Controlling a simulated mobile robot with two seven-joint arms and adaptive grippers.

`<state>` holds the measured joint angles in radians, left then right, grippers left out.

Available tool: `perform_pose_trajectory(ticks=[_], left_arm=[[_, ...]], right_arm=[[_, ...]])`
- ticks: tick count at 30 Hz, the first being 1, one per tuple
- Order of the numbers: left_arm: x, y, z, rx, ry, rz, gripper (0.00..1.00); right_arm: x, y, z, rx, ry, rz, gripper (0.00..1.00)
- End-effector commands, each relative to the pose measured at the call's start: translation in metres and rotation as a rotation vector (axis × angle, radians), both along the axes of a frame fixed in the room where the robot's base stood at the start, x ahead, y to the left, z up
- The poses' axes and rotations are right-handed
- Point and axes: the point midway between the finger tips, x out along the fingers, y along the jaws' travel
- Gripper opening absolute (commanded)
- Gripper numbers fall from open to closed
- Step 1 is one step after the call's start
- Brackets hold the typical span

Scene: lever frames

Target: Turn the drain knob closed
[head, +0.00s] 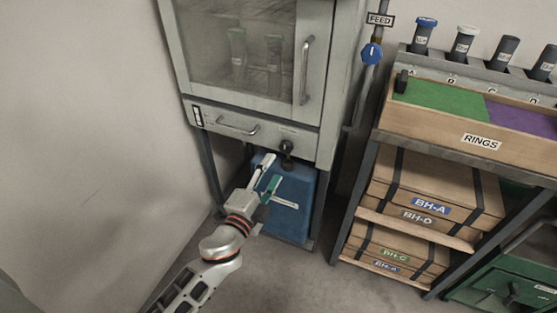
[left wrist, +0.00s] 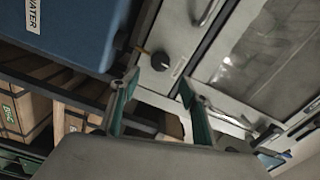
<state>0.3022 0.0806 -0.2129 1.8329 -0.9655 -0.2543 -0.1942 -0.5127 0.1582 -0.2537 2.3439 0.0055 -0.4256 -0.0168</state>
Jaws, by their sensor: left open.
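The drain knob (head: 286,147) is a small black knob on the lower front edge of the grey cabinet (head: 262,143), below the drawer. It also shows as a dark round knob in the left wrist view (left wrist: 160,61), just beyond the fingertips. My left gripper (head: 269,171) is open and empty, below and left of the knob in the head view. In the left wrist view its two green-lined fingers (left wrist: 158,80) stand apart, one to each side of the knob's line. I see no contact with the knob. My right gripper is not in view.
A blue water container (head: 294,212) stands under the cabinet, close behind my left gripper. A blue feed knob (head: 372,54) is on a pipe at the cabinet's right. A rack with a rings tray (head: 480,140) and boxes stands at the right. A bare wall is at left.

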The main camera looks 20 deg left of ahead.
Motion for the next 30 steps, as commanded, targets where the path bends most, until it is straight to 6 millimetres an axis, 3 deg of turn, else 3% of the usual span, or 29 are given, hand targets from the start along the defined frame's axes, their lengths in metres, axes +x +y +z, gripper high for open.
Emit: perform_pose_trajectory(ticks=[3,9,25,28,30], left_arm=[[-0.018,0.000,0.000,-0.002,0.000,0.000,0.46],[-0.032,0.002,0.001,-0.001,-0.001,0.000,0.46],[-0.033,0.001,0.001,0.000,-0.002,0.000,0.46],[-0.030,0.001,0.017,-0.001,-0.022,0.000,0.46],[-0.024,0.001,0.046,-0.001,-0.056,0.001,0.46]], right_arm=[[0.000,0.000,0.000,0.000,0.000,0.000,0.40],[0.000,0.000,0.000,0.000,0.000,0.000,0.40],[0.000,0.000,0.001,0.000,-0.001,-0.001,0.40],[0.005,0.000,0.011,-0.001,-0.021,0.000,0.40],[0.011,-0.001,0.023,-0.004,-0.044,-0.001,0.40]])
